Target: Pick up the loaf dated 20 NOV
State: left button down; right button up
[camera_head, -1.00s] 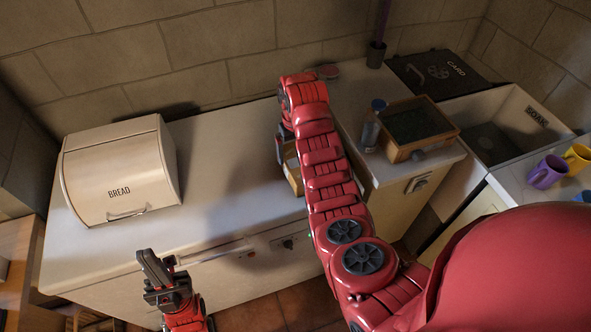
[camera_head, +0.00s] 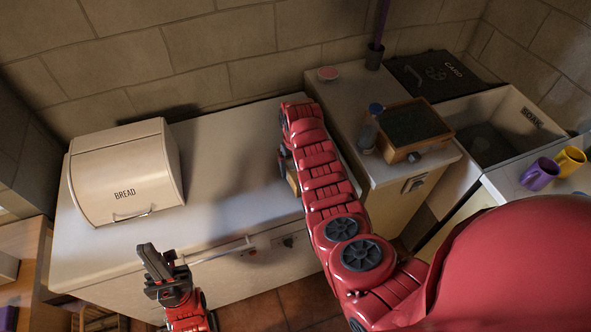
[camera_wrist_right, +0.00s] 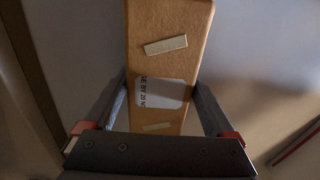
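The loaf (camera_wrist_right: 165,60) is a long brown block in the right wrist view. Its white label (camera_wrist_right: 160,93) reads in part "BY 20 N"; the rest is cut off or hidden. The fingers of my right gripper (camera_wrist_right: 161,105) press on both its sides, so the gripper looks shut on it. In the head view a small part of the loaf (camera_head: 292,178) shows beside my red right arm, over the right part of the counter. I cannot tell whether it touches the counter. My left gripper (camera_head: 162,268) is in front of the counter's front edge, holding nothing visible.
A cream bread bin (camera_head: 125,175) marked BREAD stands closed on the left of the counter (camera_head: 225,150). Right of my arm are a bottle (camera_head: 369,130), a wooden box (camera_head: 408,150) with a dark top, a sink (camera_head: 490,135) and two mugs, purple (camera_head: 540,174) and yellow (camera_head: 570,160).

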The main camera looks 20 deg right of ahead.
jog(key=c, duration=1)
jog(key=shift+c, duration=0.2)
jog(key=shift+w+r, duration=0.1)
jog(key=shift+r, duration=0.05)
